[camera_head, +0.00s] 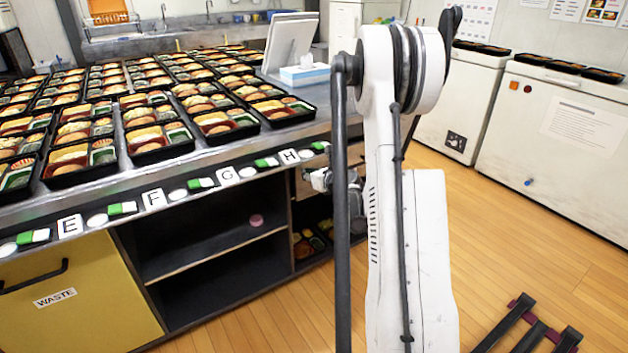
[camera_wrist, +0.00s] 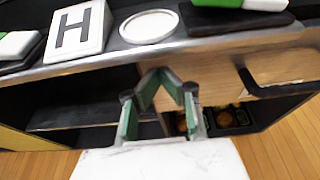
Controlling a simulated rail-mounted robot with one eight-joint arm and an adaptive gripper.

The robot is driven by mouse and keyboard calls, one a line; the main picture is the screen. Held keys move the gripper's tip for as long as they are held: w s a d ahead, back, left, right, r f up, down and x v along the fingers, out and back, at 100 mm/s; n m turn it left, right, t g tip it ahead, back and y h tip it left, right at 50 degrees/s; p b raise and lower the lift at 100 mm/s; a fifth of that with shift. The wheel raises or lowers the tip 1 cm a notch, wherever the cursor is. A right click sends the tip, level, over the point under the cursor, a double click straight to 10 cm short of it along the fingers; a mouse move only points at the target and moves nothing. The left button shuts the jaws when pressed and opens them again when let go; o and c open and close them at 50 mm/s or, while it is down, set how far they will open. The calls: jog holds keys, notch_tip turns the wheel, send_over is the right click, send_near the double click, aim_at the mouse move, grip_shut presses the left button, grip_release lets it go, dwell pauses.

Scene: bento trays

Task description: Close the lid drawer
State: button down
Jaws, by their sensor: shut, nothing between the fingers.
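A drawer with a light wood front (camera_wrist: 225,88) and a dark bar handle (camera_wrist: 285,78) sits under the counter edge, at the right in the wrist view. It also shows in the head view (camera_head: 306,185), mostly behind my arm. I cannot tell for sure how far it stands out; no lid or drawer label is visible. My gripper (camera_wrist: 161,78) is shut and empty, with green finger pads. It is in front of the drawer's left part and the open shelf beside it; contact cannot be told. In the head view it is mostly hidden behind my arm.
Many filled bento trays (camera_head: 160,143) cover the counter (camera_head: 115,180). Its front edge carries letter plates and the H plate (camera_wrist: 77,28). An open shelf (camera_head: 210,238) and a yellow waste drawer (camera_head: 75,300) lie left. Containers stand below the drawer.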

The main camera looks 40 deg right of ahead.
aim_at(302, 167)
jog(key=shift+w, duration=0.4)
jog(key=shift+w+d+r, duration=0.1)
jog(key=shift+w+d, duration=0.1)
jog(key=shift+w, duration=0.55)
jog(key=shift+w+d+f, duration=0.1)
jog(key=shift+w+d, duration=0.05)
jog(key=shift+w, duration=0.65)
jog(key=shift+w+d+r, duration=0.1)
jog(key=shift+w+d, duration=0.1)
jog(key=shift+w, duration=0.55)
jog(key=shift+s+a+b, duration=0.15)
jog(key=shift+s+b, duration=0.15)
jog(key=shift+s, duration=0.15)
jog(key=f+p+v, duration=0.1)
jog(key=p+v, duration=0.1)
jog(key=v, duration=1.1)
jog(key=shift+s, duration=0.25)
